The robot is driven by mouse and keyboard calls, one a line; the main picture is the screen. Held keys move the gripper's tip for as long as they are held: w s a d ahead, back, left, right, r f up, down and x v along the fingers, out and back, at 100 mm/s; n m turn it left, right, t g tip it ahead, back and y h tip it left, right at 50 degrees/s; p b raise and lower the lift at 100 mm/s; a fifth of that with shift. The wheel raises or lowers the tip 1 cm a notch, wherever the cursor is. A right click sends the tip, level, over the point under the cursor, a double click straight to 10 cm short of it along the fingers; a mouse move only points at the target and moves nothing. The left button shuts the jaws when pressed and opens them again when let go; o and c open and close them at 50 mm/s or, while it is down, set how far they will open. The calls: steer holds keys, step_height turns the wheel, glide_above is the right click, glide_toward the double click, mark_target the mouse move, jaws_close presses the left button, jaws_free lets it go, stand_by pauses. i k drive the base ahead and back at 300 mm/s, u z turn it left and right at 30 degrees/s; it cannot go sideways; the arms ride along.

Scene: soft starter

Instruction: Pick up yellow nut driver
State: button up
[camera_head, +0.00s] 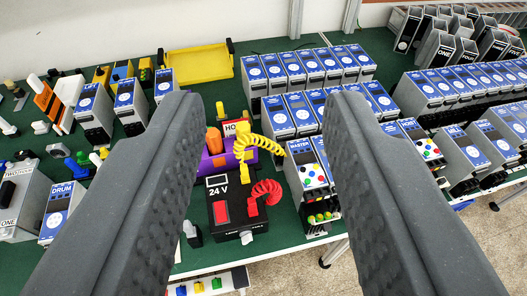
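My gripper (265,105) is open, with its two dark ribbed fingers wide apart and nothing between them at the tips. It is above the green workbench. I cannot make out a yellow nut driver for sure. A small upright yellow piece (220,110) stands behind the purple box, seen between the fingers; its kind is unclear. Small yellow-and-dark items (103,75) stand at the back left, too small to identify. The fingers hide parts of the bench on both sides.
A black 24 V box (222,190) with red and yellow coiled cords (262,145) sits beside a purple box (213,162). Rows of blue-faced modules (295,70) fill the right. A yellow tray (195,62) lies at the back.

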mark_target(242, 127)
steer(key=u, duration=0.2)
steer(key=i, duration=0.85)
steer(key=z, duration=0.1)
